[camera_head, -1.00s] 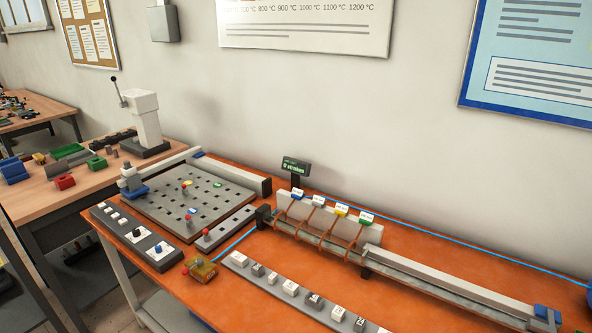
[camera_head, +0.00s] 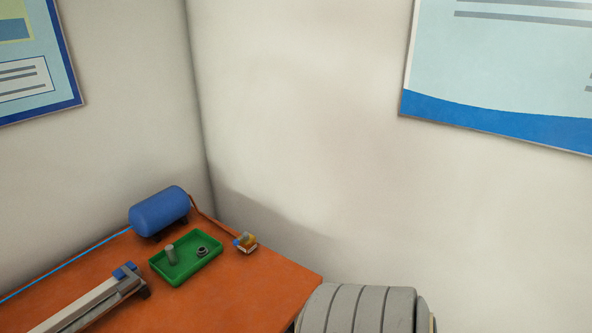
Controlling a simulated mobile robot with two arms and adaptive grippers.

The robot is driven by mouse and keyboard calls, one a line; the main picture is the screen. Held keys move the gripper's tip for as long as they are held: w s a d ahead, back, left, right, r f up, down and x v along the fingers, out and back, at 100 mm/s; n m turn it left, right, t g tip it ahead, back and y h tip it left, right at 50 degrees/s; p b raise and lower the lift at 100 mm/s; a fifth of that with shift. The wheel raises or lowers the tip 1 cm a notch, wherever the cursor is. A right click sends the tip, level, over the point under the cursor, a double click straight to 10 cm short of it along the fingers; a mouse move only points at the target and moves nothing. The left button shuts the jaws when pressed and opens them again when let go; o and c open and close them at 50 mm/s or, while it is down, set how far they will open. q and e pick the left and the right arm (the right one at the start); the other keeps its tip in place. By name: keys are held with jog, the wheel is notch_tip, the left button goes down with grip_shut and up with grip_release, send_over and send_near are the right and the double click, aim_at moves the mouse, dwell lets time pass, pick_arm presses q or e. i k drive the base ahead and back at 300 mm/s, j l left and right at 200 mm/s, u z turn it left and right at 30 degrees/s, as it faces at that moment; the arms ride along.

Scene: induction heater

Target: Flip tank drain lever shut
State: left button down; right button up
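A blue cylindrical tank (camera_head: 160,211) lies on its side on dark feet at the back of the orange table, near the wall corner. A thin brown-orange pipe (camera_head: 215,222) runs from its right end along the table's back edge. It leads to a small brass-coloured fitting (camera_head: 247,242) with a blue part on its left side. This may be the drain valve. It is too small to tell the lever's position. Neither of my grippers is in view.
A green tray (camera_head: 184,272) in front of the tank holds a grey upright cylinder (camera_head: 171,254) and a dark ring (camera_head: 202,251). A grey rail (camera_head: 92,307) with a blue end block lies front left. A grey ribbed rounded object (camera_head: 357,308) stands by the table's right edge.

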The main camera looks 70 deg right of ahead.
aim_at(245, 236)
jog(key=z, duration=1.8)
